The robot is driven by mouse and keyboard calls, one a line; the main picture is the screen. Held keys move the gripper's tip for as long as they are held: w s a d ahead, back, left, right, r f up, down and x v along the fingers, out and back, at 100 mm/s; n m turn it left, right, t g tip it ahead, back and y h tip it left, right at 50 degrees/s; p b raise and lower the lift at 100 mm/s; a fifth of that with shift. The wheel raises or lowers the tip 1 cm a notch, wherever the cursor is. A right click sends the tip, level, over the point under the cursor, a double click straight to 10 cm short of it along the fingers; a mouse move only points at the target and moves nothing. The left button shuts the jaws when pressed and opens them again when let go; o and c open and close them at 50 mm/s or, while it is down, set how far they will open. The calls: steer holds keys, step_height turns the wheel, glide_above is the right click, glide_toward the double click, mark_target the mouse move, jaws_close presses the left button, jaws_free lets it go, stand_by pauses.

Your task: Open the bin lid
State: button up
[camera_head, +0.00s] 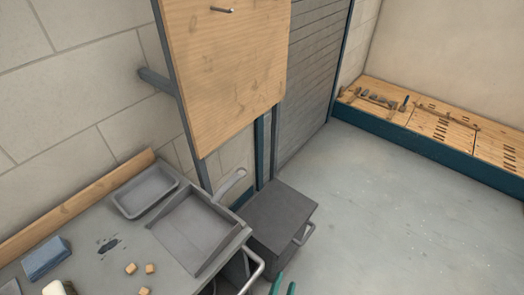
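The bin (268,245) is a dark grey box standing on the floor at the right end of the workbench. Its flat lid (280,212) lies level on top and looks closed. A light metal bar handle (305,234) sticks out on its right side. Two teal prongs at the bottom edge appear to be the fingertips of my gripper (283,287). They are apart with a narrow gap, below the bin in the picture and clear of the handle. The rest of my gripper is out of frame.
A grey workbench (105,265) at left holds a tray (146,190), a dustpan (198,230), a blue box (46,258) and small wooden blocks. A metal rail runs along its right end. A wooden panel (225,70) hangs above. The floor (390,220) at right is clear.

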steer(key=s+a+r+n+y, duration=0.2)
steer(key=s+a+r+n, duration=0.1)
steer(key=s+r+n, duration=0.2)
steer(key=s+a+r+n+t+y, duration=0.1)
steer(key=s+a+r+n, duration=0.3)
steer(key=s+r, duration=0.4)
steer(key=s+y, duration=0.1)
steer(key=s, duration=0.4)
steer(key=shift+r+n+y, duration=0.3)
steer(key=shift+r+n, duration=0.05)
steer(key=shift+n, duration=0.05)
steer(key=shift+s+a+r+t, duration=0.1)
steer(key=shift+s+r+t, duration=0.05)
steer(key=shift+r+t, duration=0.2)
steer(key=shift+c, duration=1.3)
steer(key=shift+r+n, duration=0.15)
steer(key=shift+n, duration=0.15)
jaws_close()
steer(key=shift+s, duration=0.1)
